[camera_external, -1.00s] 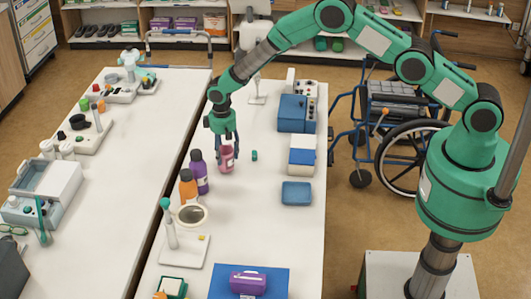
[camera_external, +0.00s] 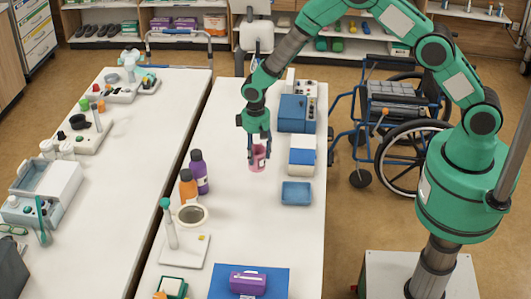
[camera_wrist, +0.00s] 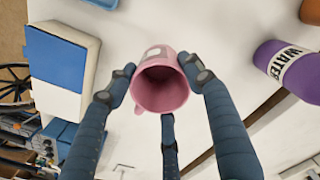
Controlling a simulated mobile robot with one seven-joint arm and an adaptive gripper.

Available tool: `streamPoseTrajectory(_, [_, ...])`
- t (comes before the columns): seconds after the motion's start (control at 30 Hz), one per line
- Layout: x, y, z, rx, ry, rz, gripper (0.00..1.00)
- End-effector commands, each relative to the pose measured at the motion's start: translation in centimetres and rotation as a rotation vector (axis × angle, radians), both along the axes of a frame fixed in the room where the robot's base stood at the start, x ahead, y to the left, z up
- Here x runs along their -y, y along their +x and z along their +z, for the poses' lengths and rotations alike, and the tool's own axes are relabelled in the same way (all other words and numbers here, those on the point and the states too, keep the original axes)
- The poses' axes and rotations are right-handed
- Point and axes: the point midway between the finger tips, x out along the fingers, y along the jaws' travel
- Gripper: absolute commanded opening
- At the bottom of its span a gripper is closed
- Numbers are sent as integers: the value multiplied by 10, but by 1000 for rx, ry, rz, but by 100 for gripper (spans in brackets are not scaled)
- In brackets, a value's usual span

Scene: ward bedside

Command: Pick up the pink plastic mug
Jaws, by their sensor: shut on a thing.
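The pink plastic mug (camera_external: 258,158) is held in my gripper (camera_external: 258,149) over the right-hand white table. In the wrist view, the mug (camera_wrist: 160,92) shows its open mouth toward the camera, with a pale label on its outer wall. Two dark fingers of my gripper (camera_wrist: 159,80) press on its left and right sides, and a third finger stands below the mouth. The mug looks roughly upright in the outside view. I cannot tell exactly how far its base is from the tabletop.
Left of the mug stand a purple bottle (camera_external: 199,173) and an orange bottle (camera_external: 188,188). A blue-and-white box (camera_external: 302,156) and a blue tray (camera_external: 297,193) lie to its right. A blue device (camera_external: 297,113) stands behind. The tabletop (camera_external: 250,215) in front is clear.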

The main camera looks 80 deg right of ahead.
Motion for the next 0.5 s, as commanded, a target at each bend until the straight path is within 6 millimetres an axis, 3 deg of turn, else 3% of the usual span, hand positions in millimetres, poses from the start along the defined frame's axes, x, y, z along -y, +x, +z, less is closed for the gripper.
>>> streamPoseTrajectory(0.2, [-4, -22, 2, -1, 0, 0, 26])
streamPoseTrajectory(0.5, [-6, -33, 3, 0, 0, 0, 26])
